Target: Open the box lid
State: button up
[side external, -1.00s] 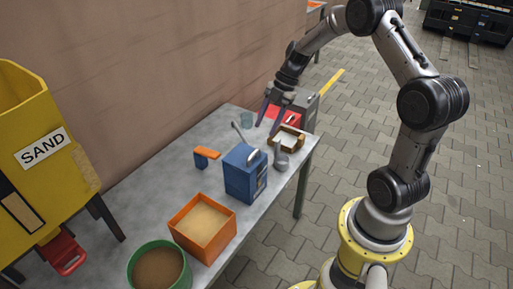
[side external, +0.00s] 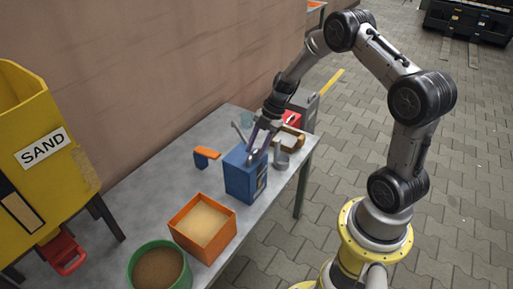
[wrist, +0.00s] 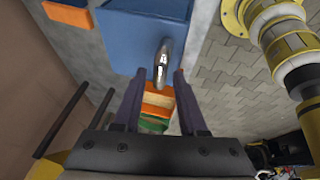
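The blue box (side external: 243,184) stands on the grey table and its top looks closed. A curved metal handle (wrist: 161,62) sits on the box, which fills the top of the wrist view (wrist: 120,38). My gripper (side external: 259,149) is just above the box top, pointing down. In the wrist view its two dark fingers (wrist: 159,78) are apart, with the handle between and slightly beyond the tips. I cannot tell whether either finger touches the handle.
An orange bin (side external: 203,249) of sand and a green tub (side external: 159,270) stand in front of the box. An orange and blue tool (side external: 207,154) lies to its left.

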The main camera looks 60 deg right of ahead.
grip_shut()
dwell(1.2)
